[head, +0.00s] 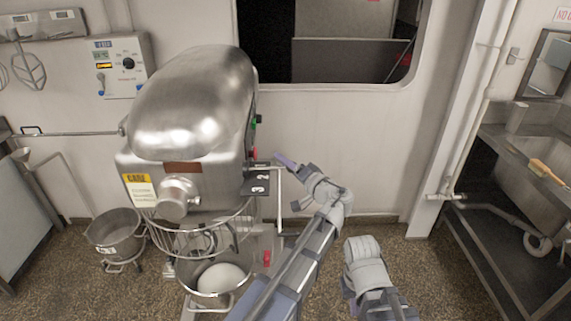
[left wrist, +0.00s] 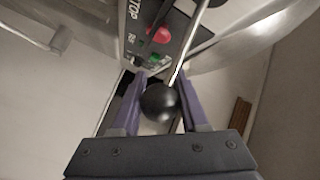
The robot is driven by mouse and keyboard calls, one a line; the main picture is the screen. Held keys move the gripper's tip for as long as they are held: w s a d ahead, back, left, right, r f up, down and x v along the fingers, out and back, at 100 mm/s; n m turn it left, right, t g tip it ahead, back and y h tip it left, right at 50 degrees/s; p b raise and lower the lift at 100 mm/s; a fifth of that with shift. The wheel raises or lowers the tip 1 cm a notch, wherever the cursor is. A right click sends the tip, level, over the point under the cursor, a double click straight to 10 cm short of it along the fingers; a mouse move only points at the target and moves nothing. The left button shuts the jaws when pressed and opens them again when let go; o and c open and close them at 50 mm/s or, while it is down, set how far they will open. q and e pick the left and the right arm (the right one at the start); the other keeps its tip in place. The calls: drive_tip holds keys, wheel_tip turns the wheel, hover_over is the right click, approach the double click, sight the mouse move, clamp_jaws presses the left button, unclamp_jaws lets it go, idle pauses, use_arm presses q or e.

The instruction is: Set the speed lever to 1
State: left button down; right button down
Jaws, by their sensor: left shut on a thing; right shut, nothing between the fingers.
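The speed lever's round black knob (left wrist: 160,102) sits between the purple fingers of my left gripper (left wrist: 158,108) in the left wrist view. Its thin bright rod (left wrist: 186,45) runs up and away from the knob. In the head view my left gripper (head: 281,160) is at the right side of the steel mixer (head: 195,100), beside the dark speed plate (head: 259,181). The plate shows the numbers 2 and 3. I cannot read the lever's exact setting. My right arm shows at lower right, but its fingers are not visible.
A red button (left wrist: 160,35) and a green button (left wrist: 153,57) lie close to the knob. The mixer bowl guard (head: 205,222) is below the mixer head. A pot (head: 115,232) stands on the floor at left. A sink counter (head: 520,165) is at right.

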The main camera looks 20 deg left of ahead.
use_arm(q)
drive_tip(key=shift+w+a+n+g+y, duration=0.6)
drive_tip(key=shift+n+g, duration=0.25)
drive_tip(key=shift+g, duration=0.3)
drive_tip(key=shift+w+a+n+g+y, duration=0.5)
drive_tip(key=shift+w+n+g, duration=0.25)
drive_tip(key=shift+g, duration=0.45)
drive_tip(key=shift+w+a+n+g+y, duration=0.5)
drive_tip(key=shift+w+a+n+g, duration=0.15)
drive_tip(key=shift+n+g, duration=0.4)
drive_tip(key=shift+g, duration=0.3)
drive_tip(key=shift+c, duration=2.1)
unclamp_jaws()
